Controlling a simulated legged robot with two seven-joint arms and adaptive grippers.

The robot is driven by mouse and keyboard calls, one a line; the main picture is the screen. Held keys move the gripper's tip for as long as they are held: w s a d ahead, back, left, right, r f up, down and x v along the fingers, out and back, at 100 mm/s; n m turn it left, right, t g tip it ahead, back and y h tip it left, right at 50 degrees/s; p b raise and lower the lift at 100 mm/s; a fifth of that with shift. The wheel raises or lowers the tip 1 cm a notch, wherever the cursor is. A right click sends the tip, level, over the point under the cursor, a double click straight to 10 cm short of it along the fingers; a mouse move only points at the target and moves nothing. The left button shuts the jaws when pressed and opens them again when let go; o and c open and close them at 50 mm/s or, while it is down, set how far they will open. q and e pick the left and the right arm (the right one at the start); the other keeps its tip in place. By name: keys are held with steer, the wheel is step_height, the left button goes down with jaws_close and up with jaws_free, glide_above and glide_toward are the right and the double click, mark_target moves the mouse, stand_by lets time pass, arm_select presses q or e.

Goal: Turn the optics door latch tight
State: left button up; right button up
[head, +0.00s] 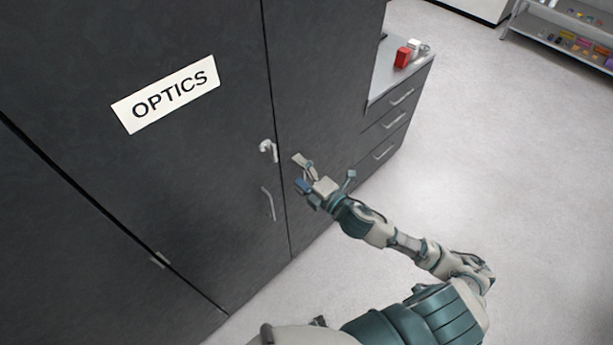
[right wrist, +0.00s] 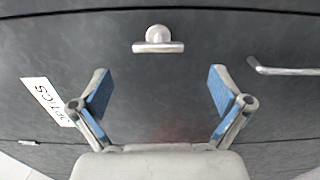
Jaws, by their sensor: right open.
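The optics door (head: 190,150) is a dark grey cabinet door with a white "OPTICS" sign (head: 168,95). Its latch (head: 267,150) is a small silver lever on a round hub near the door's right edge. In the right wrist view the latch (right wrist: 158,40) lies ahead of the fingers, with its bar running across the picture. My right gripper (head: 299,172) is open and empty, just right of the latch and apart from it. Its blue-padded fingers (right wrist: 160,88) are spread wide in the right wrist view. My left gripper is not in view.
A silver door handle (head: 268,204) sits below the latch and also shows in the right wrist view (right wrist: 285,70). A drawer unit (head: 395,118) with a red item (head: 402,57) on top stands beyond the cabinet. The floor at the right is clear.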

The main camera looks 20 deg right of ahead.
steer(key=v, duration=0.4)
steer(key=shift+w, duration=0.1)
stand_by(0.4)
